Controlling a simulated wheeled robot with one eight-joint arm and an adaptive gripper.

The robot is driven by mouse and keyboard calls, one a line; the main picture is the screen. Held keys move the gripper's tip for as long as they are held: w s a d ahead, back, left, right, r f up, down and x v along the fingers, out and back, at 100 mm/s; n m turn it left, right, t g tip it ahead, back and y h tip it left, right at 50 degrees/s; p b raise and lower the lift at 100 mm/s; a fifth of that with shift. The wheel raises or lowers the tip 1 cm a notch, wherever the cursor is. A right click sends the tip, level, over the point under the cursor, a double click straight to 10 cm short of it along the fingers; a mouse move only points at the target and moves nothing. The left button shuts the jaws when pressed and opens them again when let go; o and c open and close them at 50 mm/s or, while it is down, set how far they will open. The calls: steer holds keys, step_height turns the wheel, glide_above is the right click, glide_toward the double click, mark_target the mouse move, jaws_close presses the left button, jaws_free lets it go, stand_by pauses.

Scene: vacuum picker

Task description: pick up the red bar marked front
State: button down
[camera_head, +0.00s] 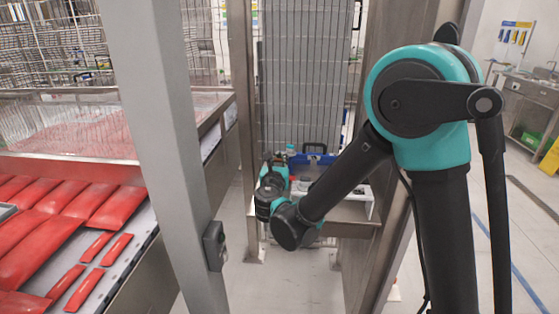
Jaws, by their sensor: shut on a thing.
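Several small red bars (117,250) lie on the grey metal surface at the lower left, beside larger red pieces. No "front" marking is readable on any of them. My gripper (275,161) is small and dark in the middle of the picture, at the end of my black and teal arm, well to the right of these bars. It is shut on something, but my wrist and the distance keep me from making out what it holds. The gripper is near a blue box-like thing (311,158) with a black handle.
Large red pieces (35,235) cover much of the left conveyor (135,235). A grey post (165,130) with a small box stands between the conveyor and my arm. A metal shelf or table (352,212) is behind my wrist. Tall mesh panels (302,75) close off the back.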

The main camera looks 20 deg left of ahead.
steer(key=shift+f, duration=0.3)
steer(key=shift+f, duration=0.1)
steer(key=c, duration=1.4)
jaws_free()
steer(key=shift+o, duration=0.2)
